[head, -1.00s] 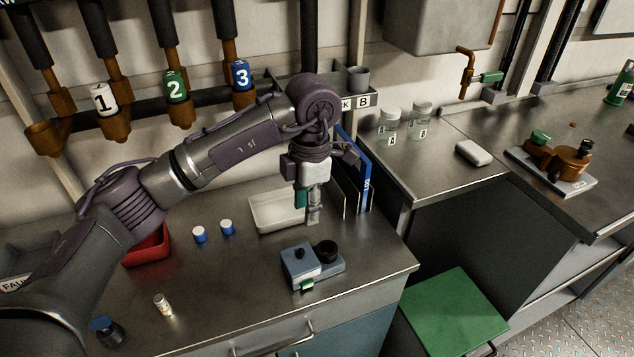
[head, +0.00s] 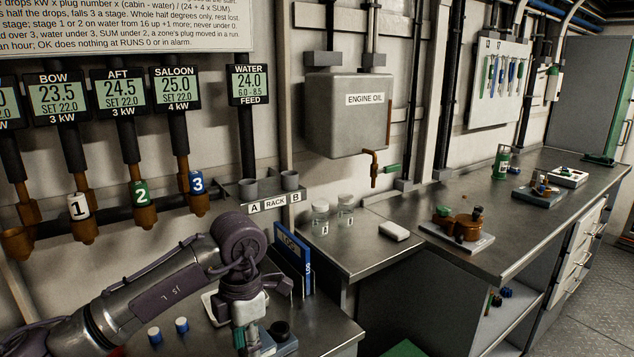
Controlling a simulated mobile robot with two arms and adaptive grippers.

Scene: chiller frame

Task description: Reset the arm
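My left arm (head: 155,298) comes in from the lower left, grey and purple, bent at a joint near the rack. My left gripper (head: 246,340) points down at the bottom edge of the head view, over the steel bench. Its fingertips are at or below the picture edge, so I cannot tell if it is open or shut. It hides part of a pale tray (head: 211,309) and of a blue-grey device with a black knob (head: 280,331). My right gripper is not in view.
Rack cups (head: 290,180) and numbered plugs 1, 2 (head: 140,193) and 3 are on the wall behind. Glass jars (head: 345,210) stand on the right bench.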

